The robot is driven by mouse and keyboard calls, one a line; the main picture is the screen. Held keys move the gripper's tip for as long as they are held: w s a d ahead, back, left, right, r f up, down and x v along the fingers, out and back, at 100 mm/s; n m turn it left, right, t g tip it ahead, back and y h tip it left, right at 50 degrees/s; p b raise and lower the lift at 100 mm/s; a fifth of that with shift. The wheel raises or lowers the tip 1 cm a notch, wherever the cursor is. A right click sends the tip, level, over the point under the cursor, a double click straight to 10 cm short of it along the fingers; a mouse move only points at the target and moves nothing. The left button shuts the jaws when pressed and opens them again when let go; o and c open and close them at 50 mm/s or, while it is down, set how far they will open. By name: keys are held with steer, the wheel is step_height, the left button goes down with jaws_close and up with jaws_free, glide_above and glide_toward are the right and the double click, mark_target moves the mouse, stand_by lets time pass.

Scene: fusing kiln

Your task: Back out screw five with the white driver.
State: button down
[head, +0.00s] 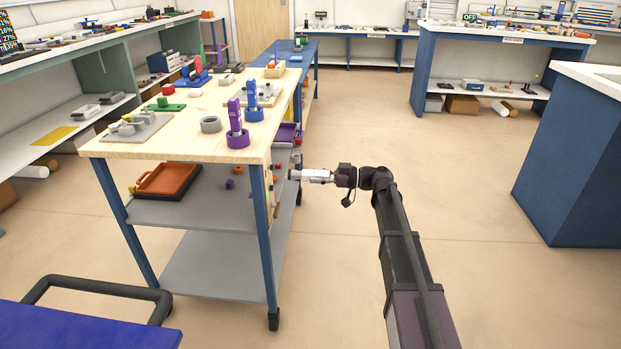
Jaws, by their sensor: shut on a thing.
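The white driver (315,176) lies roughly level, just right of the workbench's right side. My gripper (338,177) is shut on its right end. The driver's grey tip points left at an upright panel (275,186) below the bench top. Small dark and coloured parts show on the panel. I cannot pick out screw five among them at this size. I cannot tell whether the tip touches a screw or is apart from it.
The workbench (185,143) carries several coloured blocks, rings and trays. An orange tray (166,181) sits on its grey shelf. A blue-sided counter (575,160) stands at the right. The floor between is clear. A blue surface with a dark rail (95,285) is at lower left.

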steer(key=shift+d+f+b, duration=0.15)
steer(key=shift+f+b, duration=0.6)
steer(key=shift+f, duration=0.15)
steer(key=shift+d+f+b, duration=0.2)
steer(key=shift+f+b, duration=0.6)
steer(key=shift+f, duration=0.1)
steer(key=shift+d+f+b, duration=0.15)
steer(key=shift+f+b, duration=0.6)
steer(key=shift+f, duration=0.15)
steer(key=shift+a, duration=0.15)
steer(key=shift+w+a, duration=0.1)
steer(key=shift+a, duration=2.5)
steer(key=shift+a, duration=0.75)
steer(key=shift+d, duration=0.2)
stand_by(0.8)
steer(key=shift+d, duration=2.5)
